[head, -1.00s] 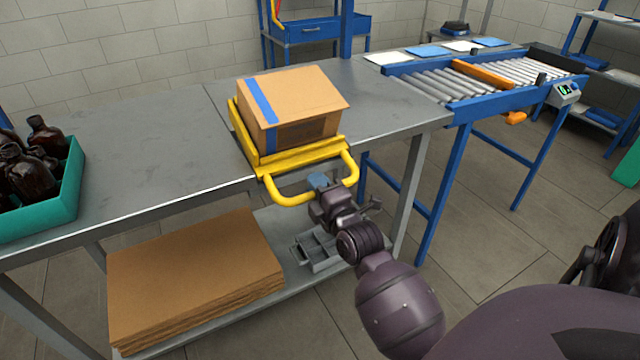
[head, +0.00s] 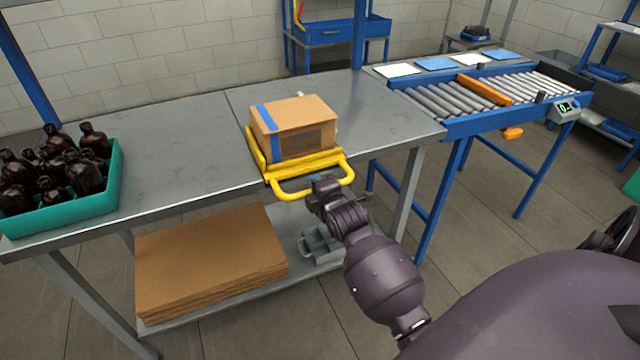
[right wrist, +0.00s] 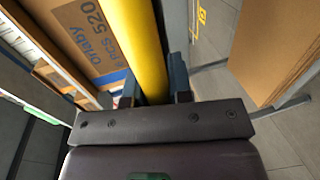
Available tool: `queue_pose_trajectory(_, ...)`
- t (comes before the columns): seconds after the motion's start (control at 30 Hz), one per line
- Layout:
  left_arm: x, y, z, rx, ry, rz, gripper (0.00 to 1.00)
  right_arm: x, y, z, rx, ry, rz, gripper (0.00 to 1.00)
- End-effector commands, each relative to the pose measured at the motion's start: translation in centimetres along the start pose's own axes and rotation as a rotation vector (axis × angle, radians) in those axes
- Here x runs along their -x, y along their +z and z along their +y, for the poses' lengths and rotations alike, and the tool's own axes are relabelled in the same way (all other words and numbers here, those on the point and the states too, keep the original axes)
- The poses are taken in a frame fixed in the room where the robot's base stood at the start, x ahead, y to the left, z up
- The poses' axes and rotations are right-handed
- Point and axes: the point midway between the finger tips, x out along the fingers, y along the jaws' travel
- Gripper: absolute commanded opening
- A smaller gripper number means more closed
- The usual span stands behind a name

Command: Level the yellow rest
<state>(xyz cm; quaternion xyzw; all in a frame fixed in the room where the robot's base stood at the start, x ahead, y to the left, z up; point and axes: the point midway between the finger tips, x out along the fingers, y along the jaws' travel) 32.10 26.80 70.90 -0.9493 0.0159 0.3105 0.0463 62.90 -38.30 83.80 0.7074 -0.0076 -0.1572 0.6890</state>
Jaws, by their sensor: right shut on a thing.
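The yellow rest (head: 312,163) is a frame at the front edge of the grey table, with a yellow loop handle jutting past the edge. A cardboard box (head: 305,143) with blue tape sits in it. The rest looks close to flat, but I cannot tell if it is exactly level. My right gripper (head: 322,186) is at the handle. In the right wrist view the yellow bar (right wrist: 147,45) runs between the fingers of my right gripper (right wrist: 152,88), which is shut on it. My left gripper is out of view.
A teal crate (head: 118,185) of amber bottles stands at the table's left. Flat cardboard sheets (head: 210,255) and a grey tray (head: 322,245) lie on the lower shelf. A roller conveyor (head: 470,105) stands at right. The tabletop (head: 185,140) between crate and rest is clear.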

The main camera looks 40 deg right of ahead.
Motion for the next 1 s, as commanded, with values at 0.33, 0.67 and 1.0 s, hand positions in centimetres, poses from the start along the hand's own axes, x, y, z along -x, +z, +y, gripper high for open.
queue_pose_trajectory(0.33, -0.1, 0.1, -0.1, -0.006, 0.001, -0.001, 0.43, 0.0, 0.0, 0.2, 0.001, 0.005, 0.000, 0.28)
queue_pose_trajectory(0.67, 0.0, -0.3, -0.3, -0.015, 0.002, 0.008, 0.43, 0.0, 0.0, 0.1, 0.001, 0.002, 0.000, 0.45)
queue_pose_trajectory(1.0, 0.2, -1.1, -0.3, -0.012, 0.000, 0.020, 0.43, 2.6, 0.0, 0.2, 0.002, 0.003, -0.001, 0.45)
